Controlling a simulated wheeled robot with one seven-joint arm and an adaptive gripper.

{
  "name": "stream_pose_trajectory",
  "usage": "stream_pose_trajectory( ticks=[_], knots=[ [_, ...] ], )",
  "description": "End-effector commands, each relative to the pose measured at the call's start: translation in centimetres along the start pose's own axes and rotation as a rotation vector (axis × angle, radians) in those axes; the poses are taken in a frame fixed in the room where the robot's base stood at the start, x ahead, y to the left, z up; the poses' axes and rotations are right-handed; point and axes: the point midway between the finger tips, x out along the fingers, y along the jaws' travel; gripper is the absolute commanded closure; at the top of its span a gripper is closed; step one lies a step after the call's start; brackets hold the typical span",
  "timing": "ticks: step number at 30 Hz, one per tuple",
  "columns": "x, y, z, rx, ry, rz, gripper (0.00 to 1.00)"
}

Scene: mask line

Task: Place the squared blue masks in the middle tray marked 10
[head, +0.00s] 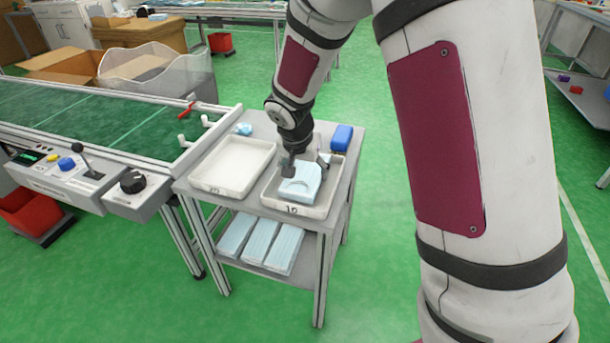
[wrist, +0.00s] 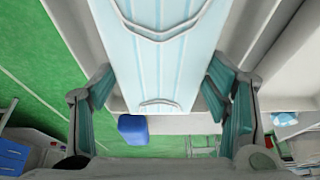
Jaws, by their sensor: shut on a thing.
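My gripper (head: 304,166) is over the tray marked 10 (head: 316,211), the right one of two white trays on the cart top. It is shut on light blue pleated masks (head: 300,187), which are in or just above this tray. I cannot tell whether they touch the tray floor. In the wrist view the masks (wrist: 165,65) lie between the teal finger pads of my gripper (wrist: 158,92), with white tray walls on both sides. Part of the masks is hidden behind the gripper in the head view.
An empty white tray (head: 233,168) stands to the left. A blue box (head: 341,137) and a small light blue item (head: 244,129) are at the cart's back. Several mask stacks (head: 260,242) lie on the lower shelf. A green conveyor (head: 90,118) adjoins on the left.

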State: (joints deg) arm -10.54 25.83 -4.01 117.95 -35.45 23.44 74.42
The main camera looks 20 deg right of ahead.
Motion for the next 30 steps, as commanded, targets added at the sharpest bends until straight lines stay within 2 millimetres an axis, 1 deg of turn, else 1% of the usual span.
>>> stream_pose_trajectory(
  ticks=[1,3,10,15,16,17,18,19,30],
  knots=[
    [0.97,0.01,0.42,-0.003,-0.001,0.001,0.51],
    [1.53,0.01,0.66,-0.001,-0.001,0.001,0.51],
    [1.43,-0.01,0.61,0.0,0.0,0.0,0.51],
    [1.76,-0.02,0.74,0.0,0.001,0.0,0.51],
    [1.77,-0.02,0.74,0.0,0.001,0.0,0.28],
    [1.71,-0.01,0.73,0.0,0.001,0.0,0.22],
    [1.69,-0.01,0.72,0.0,0.001,0.0,0.13],
    [1.68,-0.01,0.71,0.0,0.001,0.0,0.11],
    [1.58,-0.01,0.67,0.0,0.0,0.0,0.11]
  ],
)
